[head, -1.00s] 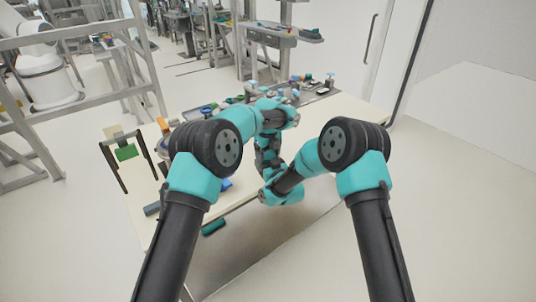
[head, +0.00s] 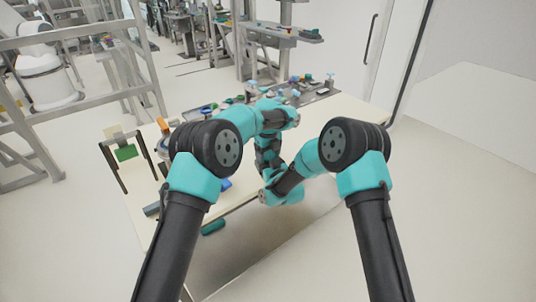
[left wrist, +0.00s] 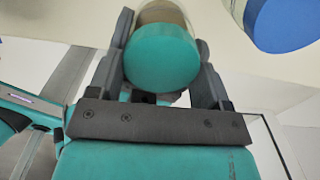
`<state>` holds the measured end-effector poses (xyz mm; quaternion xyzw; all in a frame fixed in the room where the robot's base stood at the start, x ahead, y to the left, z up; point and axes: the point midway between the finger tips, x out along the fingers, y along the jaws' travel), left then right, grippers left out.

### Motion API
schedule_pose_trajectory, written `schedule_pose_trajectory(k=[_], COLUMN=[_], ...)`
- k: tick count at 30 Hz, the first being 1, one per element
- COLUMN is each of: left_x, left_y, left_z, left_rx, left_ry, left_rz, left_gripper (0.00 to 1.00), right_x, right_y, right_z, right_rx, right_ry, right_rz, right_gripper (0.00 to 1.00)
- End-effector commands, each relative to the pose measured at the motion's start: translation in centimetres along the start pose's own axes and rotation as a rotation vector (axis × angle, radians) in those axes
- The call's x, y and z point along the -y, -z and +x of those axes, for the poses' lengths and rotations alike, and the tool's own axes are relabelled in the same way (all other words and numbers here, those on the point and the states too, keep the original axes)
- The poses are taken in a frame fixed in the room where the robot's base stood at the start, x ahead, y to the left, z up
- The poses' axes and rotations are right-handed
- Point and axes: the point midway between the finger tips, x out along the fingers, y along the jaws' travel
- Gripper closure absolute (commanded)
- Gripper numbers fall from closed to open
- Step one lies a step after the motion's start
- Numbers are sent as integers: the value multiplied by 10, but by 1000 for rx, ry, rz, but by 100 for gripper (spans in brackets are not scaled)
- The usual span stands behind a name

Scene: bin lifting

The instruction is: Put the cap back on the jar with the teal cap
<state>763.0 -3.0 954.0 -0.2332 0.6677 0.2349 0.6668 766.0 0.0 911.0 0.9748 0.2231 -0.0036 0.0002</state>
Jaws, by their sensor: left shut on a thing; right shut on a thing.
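In the left wrist view, my left gripper (left wrist: 162,48) is shut with its dark fingers on either side of a round teal cap (left wrist: 161,66). A clear jar (left wrist: 167,14) with brownish contents shows just beyond the cap, in line with it. I cannot tell from this angle whether the cap is seated on the jar or only in front of it. In the head view, my arms cover the work spot, so the jar and both gripper tips are hidden there. My right gripper does not show in either view.
A blue round lid (left wrist: 285,22) with a clear rim is at the upper right of the left wrist view. In the head view, the pale table (head: 350,113) is clear at right. Several small items crowd its back edge. A dark stand (head: 126,152) is at left.

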Motion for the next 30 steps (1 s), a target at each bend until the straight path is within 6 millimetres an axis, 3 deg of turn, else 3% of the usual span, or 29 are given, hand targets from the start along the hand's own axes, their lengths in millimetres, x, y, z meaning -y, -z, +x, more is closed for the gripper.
schedule_pose_trajectory(k=[1,30], left_x=[-2,-2], left_y=[0,-1], left_z=[11,18], left_rx=[-7,-5], left_ry=[-11,-6], left_rz=[-2,-4], left_gripper=[53,53], right_x=[1,2], right_y=[12,12], right_z=[3,3], right_rx=[-26,-24], right_ry=[2,4], right_rz=[-9,-8], right_gripper=[68,68])
